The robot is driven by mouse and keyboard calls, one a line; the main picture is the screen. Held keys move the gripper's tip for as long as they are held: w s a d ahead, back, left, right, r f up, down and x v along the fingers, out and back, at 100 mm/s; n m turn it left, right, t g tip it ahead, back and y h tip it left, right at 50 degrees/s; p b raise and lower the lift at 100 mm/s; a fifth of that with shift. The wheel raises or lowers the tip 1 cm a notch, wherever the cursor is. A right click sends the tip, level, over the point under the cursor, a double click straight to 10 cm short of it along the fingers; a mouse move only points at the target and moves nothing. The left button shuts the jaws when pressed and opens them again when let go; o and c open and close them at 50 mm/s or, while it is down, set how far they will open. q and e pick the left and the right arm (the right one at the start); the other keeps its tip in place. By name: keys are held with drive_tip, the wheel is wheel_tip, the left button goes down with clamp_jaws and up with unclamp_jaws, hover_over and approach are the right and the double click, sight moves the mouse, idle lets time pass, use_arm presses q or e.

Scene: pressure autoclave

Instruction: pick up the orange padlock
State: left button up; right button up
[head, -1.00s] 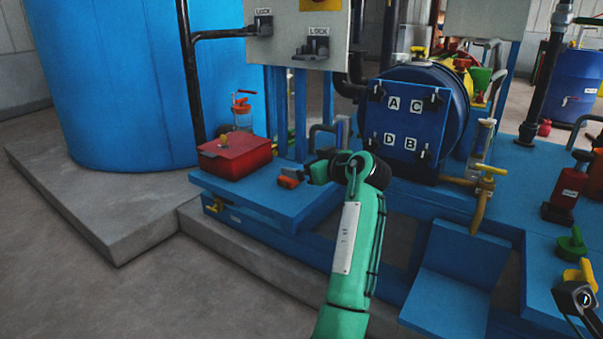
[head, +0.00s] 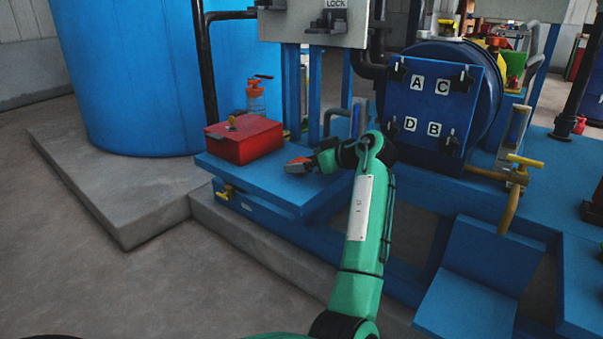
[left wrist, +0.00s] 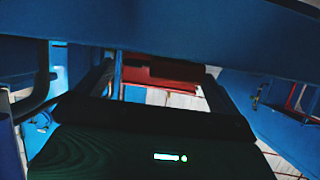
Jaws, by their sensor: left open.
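The orange padlock (head: 297,166) lies on the blue shelf (head: 262,183), just right of the red box (head: 244,139). My left gripper (head: 307,163) is open and low over the shelf, with its dark jaws at the padlock's right end. They partly cover the padlock, and I cannot tell whether they touch it or stand around it. In the left wrist view, the two dark fingers (left wrist: 155,85) are spread apart. A red shape (left wrist: 168,72) shows between them, and I cannot tell whether it is the box or the padlock. My right gripper is not in view.
A blue vessel with a lettered door (head: 428,105) stands right of my left arm. A clear bottle with an orange top (head: 256,97) stands behind the red box. A grey lock panel (head: 318,22) hangs above. A yellow-handled valve (head: 517,178) is at right. The floor at left is clear.

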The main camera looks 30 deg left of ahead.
use_arm(q)
drive_tip(key=shift+x, duration=0.85)
drive_tip(key=shift+r, duration=0.1)
drive_tip(key=c, duration=1)
